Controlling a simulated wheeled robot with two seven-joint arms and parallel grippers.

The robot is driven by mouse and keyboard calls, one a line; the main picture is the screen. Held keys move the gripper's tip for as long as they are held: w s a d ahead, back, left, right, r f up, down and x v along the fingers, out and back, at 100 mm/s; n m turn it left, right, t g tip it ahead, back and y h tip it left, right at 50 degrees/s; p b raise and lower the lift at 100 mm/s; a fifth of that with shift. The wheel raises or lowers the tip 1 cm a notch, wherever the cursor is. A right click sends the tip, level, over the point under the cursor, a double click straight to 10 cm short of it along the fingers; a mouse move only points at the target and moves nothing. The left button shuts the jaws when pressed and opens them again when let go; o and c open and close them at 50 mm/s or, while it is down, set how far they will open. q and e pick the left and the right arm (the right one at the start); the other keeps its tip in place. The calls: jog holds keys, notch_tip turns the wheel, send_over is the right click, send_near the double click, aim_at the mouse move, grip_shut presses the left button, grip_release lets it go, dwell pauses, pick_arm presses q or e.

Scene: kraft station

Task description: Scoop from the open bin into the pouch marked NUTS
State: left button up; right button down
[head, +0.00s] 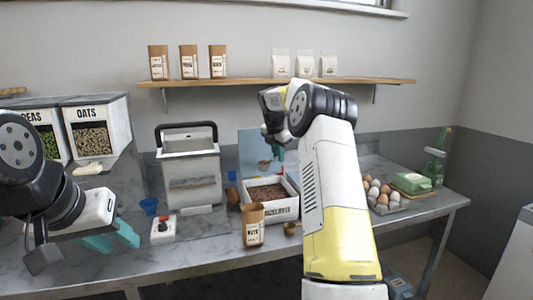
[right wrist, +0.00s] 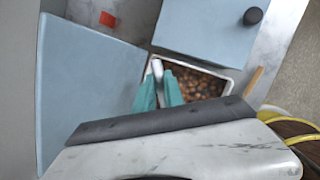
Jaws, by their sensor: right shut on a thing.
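The open bin (head: 284,211) is a white tub with a label reading like HAZELNUTS, holding brown nuts, with a light blue lid raised behind it. It also shows in the right wrist view (right wrist: 228,78). The brown kraft pouch marked NUTS (head: 253,230) stands upright in front of the bin. My right gripper (head: 277,154) is above the bin, shut on a scoop (head: 264,163). In the right wrist view its teal fingers (right wrist: 160,92) close on a pale grey handle; the scoop's fill is unclear. My left gripper (head: 112,239) is open and empty at the left front.
A small brass-coloured item (head: 291,228) sits right of the pouch. A red-button box (head: 163,228) and a blue cup (head: 149,205) stand left. A grey handled machine (head: 190,172) is behind. Eggs (head: 380,192) and a green scale (head: 412,183) are right. Pouches line the shelf (head: 260,82).

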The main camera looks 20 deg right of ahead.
jog(key=shift+s+a, duration=1.4)
jog(key=shift+s, duration=2.6)
jog(key=shift+s+a, duration=1.35)
jog(key=shift+s, duration=2.65)
jog(key=w+a+r+n+g+h, duration=0.1)
jog(key=a+n+h, duration=0.3)
jog(key=a+h, duration=0.4)
jog(key=h, duration=0.7)
jog(key=shift+w+r, duration=0.15)
jog(key=shift+r, duration=0.05)
jog(key=shift+d, duration=0.1)
jog(key=shift+r, duration=2.5)
